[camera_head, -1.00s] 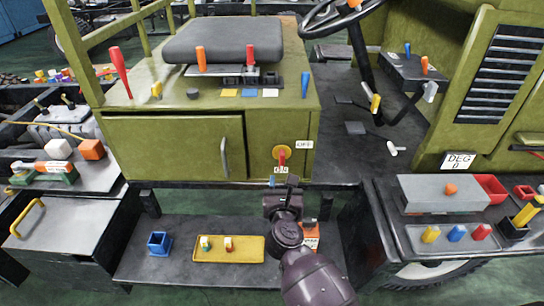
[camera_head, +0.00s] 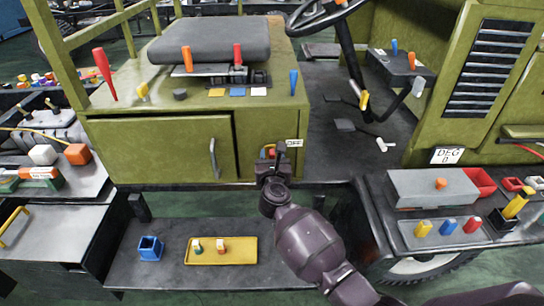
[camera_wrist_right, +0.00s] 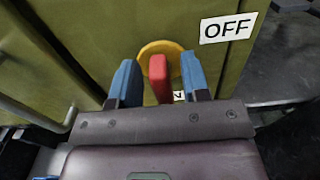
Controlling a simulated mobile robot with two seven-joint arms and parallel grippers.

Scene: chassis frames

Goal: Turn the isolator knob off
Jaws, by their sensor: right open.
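The isolator knob, a red handle (camera_wrist_right: 160,78) on a round yellow plate (camera_wrist_right: 158,50), is on the green cabinet front. In the right wrist view the handle points down the picture, away from the OFF label (camera_wrist_right: 228,28). A small label (camera_wrist_right: 179,96), mostly hidden, shows beside its lower end. My right gripper (camera_wrist_right: 158,82) is open, one blue fingertip on each side of the handle, with a gap visible on both sides. In the head view my right gripper (camera_head: 271,153) covers most of the knob; the OFF label (camera_head: 293,143) shows beside it. My left gripper is not in view.
The cabinet door handle (camera_head: 213,158) is left of the knob. Below is a dark shelf with a blue bin (camera_head: 150,248) and a yellow tray (camera_head: 192,258). A grey box (camera_head: 432,190) stands on the right bench. The open footwell lies right of the cabinet.

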